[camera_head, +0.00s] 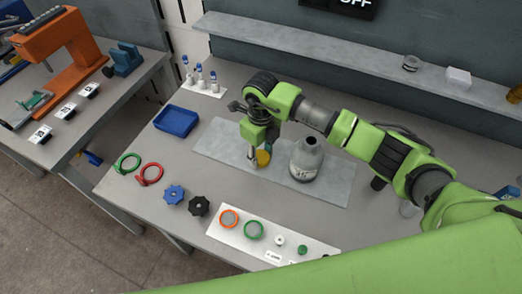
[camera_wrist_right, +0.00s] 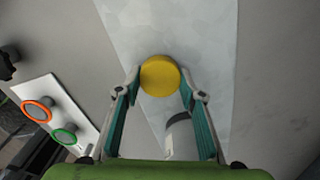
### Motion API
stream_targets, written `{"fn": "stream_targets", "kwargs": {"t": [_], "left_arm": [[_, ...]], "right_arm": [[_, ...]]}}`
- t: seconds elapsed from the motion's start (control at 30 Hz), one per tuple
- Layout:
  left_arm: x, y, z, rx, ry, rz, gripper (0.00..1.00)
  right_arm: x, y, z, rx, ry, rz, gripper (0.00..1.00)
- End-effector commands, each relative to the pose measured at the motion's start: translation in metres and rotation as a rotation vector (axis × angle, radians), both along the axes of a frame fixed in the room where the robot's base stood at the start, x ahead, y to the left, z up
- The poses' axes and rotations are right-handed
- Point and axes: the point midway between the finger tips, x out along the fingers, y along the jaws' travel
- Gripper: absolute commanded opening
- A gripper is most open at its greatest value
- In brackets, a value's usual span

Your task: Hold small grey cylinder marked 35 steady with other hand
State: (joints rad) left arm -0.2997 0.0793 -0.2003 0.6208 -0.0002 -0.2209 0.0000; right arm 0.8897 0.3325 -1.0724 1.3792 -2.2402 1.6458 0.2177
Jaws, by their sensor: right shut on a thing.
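The small grey cylinder (camera_head: 306,160) stands upright on the pale grey mat (camera_head: 335,188), with a narrower neck on top. Dark digits show on its side but are too small to read surely. Part of it also shows in the right wrist view (camera_wrist_right: 181,138), below the yellow piece. My right gripper (camera_head: 257,158) points down to the left of the cylinder, apart from it. It is shut on a round yellow piece (camera_wrist_right: 160,76), which shows partly behind the fingers in the head view (camera_head: 264,158). My left gripper is not in view.
A blue tray (camera_head: 177,121), green and red rings, and blue and black knobs (camera_head: 199,206) lie to the left. A white board (camera_head: 235,238) with rings is in front. A shelf (camera_head: 330,50) runs along the back. The mat's right end is clear.

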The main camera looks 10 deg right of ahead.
Motion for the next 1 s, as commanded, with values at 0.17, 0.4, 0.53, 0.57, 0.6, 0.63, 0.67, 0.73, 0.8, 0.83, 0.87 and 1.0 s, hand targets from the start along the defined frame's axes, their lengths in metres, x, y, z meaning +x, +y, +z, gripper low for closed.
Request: {"fn": "stream_targets", "kwargs": {"t": [0.17, 0.4, 0.53, 0.57, 0.6, 0.63, 0.67, 0.73, 0.8, 0.83, 0.87, 1.0], "left_arm": [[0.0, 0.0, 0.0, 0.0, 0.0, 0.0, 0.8], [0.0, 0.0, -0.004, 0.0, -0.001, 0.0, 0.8], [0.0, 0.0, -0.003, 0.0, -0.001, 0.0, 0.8], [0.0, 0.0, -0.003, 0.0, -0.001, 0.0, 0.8], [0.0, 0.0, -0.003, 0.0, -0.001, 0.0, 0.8], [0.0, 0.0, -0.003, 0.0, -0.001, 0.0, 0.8], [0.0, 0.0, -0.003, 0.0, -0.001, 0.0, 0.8], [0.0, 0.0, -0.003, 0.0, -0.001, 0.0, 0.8], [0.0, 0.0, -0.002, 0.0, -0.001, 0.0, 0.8], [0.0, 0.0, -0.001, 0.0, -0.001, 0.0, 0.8], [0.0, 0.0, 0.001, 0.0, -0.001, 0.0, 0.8], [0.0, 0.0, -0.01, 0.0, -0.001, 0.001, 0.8]], "right_arm": [[0.0, 0.0, -0.002, 0.001, -0.001, 0.001, 0.11], [0.0, 0.0, -0.005, 0.0, -0.001, 0.0, 0.41], [0.0, 0.0, -0.004, 0.0, -0.001, 0.0, 0.53], [0.0, 0.0, -0.004, 0.0, -0.001, 0.0, 0.53], [0.0, 0.0, -0.004, 0.001, -0.001, 0.0, 0.53], [0.0, 0.0, -0.004, 0.001, -0.001, 0.0, 0.53], [0.0, 0.0, -0.004, 0.001, -0.001, 0.0, 0.53], [0.0, 0.0, -0.004, 0.001, -0.001, 0.0, 0.53], [0.0, 0.0, -0.003, 0.001, -0.001, 0.0, 0.53], [0.0, 0.0, -0.002, 0.001, -0.001, 0.0, 0.53], [0.0, 0.0, 0.0, 0.001, -0.001, 0.0, 0.53], [0.002, 0.0, 0.013, 0.001, -0.007, 0.001, 0.53]]}}
